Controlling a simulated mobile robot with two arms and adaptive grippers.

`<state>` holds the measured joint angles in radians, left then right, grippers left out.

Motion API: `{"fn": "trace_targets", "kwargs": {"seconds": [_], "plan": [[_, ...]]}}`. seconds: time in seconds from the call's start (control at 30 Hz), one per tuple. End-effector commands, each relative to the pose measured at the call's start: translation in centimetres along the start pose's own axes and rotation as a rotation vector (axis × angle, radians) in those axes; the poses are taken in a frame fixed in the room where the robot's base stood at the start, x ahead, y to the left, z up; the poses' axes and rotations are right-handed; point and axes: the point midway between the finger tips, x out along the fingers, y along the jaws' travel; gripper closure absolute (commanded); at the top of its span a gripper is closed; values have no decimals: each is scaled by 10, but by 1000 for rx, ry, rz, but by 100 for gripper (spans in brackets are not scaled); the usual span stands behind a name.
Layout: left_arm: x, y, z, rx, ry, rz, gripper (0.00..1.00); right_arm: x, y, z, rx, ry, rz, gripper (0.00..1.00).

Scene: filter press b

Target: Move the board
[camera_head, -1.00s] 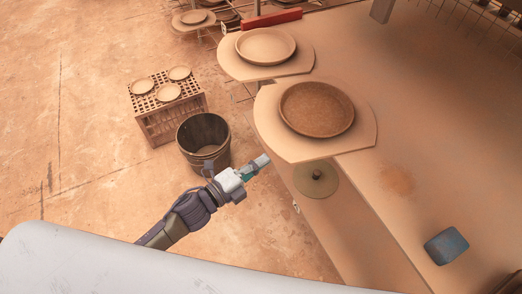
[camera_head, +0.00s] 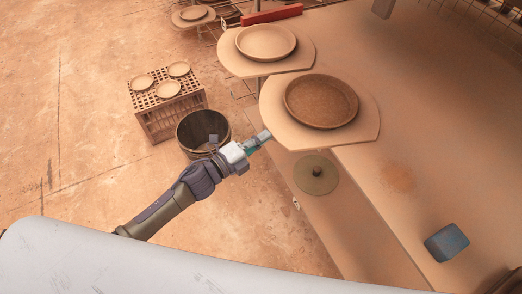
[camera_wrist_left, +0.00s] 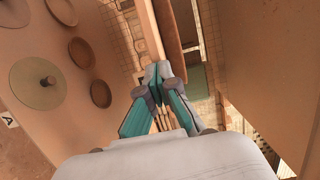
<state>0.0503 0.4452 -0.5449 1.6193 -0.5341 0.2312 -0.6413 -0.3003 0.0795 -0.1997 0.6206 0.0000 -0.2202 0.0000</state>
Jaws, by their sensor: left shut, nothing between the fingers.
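The board (camera_head: 279,126) is a pale, rounded slab with a wide brown dish (camera_head: 320,101) on it. It lies at the near table's left corner and juts out over the edge. My left gripper (camera_head: 265,135) is shut and empty, its tip at the board's lower left rim; I cannot tell whether they touch. In the left wrist view its closed fingers (camera_wrist_left: 157,73) point at a pale upright edge that seems to be the board's side. My right gripper is not in view.
A second board (camera_head: 236,67) with a dish stands just beyond. A wooden bucket (camera_head: 186,128) and a slatted crate (camera_head: 161,127) with small dishes are on the floor at left. A round disc (camera_head: 316,178) sits below the board; a blue-grey block (camera_head: 446,243) lies at right.

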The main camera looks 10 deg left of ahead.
Motion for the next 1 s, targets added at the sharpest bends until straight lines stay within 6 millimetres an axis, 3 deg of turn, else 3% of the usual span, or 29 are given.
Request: {"fn": "trace_targets", "kwargs": {"seconds": [0.37,0.47,0.8,1.0], "plan": [[-5,0,0,-1,-1,1,100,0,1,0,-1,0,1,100],[-17,2,0,-2,-1,4,100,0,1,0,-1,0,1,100],[-88,2,-1,-2,-1,5,100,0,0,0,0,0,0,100],[-114,1,-1,-2,0,2,100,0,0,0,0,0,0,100]]}}
